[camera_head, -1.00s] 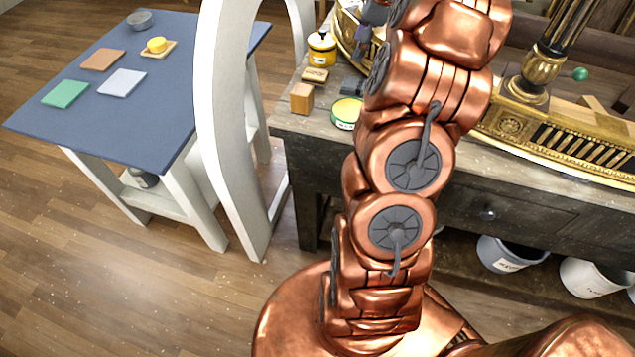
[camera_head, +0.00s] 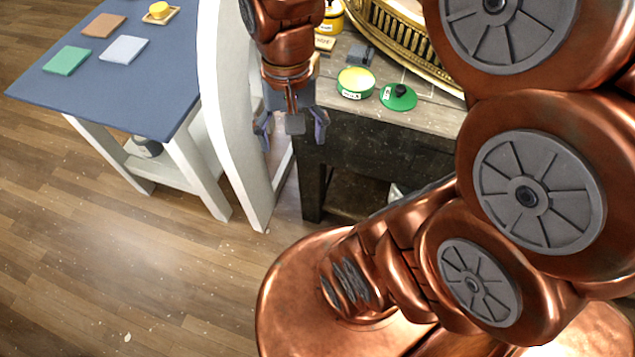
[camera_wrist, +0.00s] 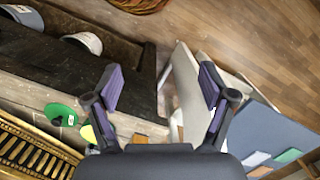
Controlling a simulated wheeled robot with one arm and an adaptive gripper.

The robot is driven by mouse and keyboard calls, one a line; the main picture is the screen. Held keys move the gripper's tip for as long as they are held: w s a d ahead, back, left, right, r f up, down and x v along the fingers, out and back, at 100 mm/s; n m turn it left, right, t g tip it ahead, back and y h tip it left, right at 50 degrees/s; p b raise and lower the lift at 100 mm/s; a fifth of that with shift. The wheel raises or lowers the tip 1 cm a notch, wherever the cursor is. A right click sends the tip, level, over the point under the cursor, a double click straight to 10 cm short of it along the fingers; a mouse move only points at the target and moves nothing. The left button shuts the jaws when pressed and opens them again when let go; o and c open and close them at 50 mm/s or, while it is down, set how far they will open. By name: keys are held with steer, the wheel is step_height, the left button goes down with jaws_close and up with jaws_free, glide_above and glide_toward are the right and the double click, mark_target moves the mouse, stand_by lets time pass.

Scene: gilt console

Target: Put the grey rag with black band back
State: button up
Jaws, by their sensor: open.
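My gripper (camera_head: 292,130) is open and empty. It hangs in the gap between the white arch and the left end of the dark workbench. Its two spread fingers also show in the wrist view (camera_wrist: 161,92), with nothing between them. I cannot clearly identify a grey rag with a black band. A flat pale grey square (camera_head: 124,50) lies on the blue-topped table (camera_head: 150,100), left of my gripper, with no band visible on it. A small dark grey item (camera_head: 361,54) sits on the workbench behind the yellow tin; I cannot tell what it is.
The white arch (camera_head: 222,100) stands between table and workbench (camera_head: 390,145). Green (camera_head: 67,61) and brown (camera_head: 103,26) squares and a yellow item on a small board (camera_head: 159,12) share the table. The open yellow tin (camera_head: 356,82), green lid (camera_head: 398,97) and gilt piece (camera_head: 400,40) occupy the workbench.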

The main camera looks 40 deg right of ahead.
steer(key=s+a+f+n+h, duration=0.1)
steer(key=s+f+n, duration=0.2)
steer(key=s, duration=0.6)
steer(key=shift+a+n+g, duration=0.3)
steer(key=shift+n, duration=0.8)
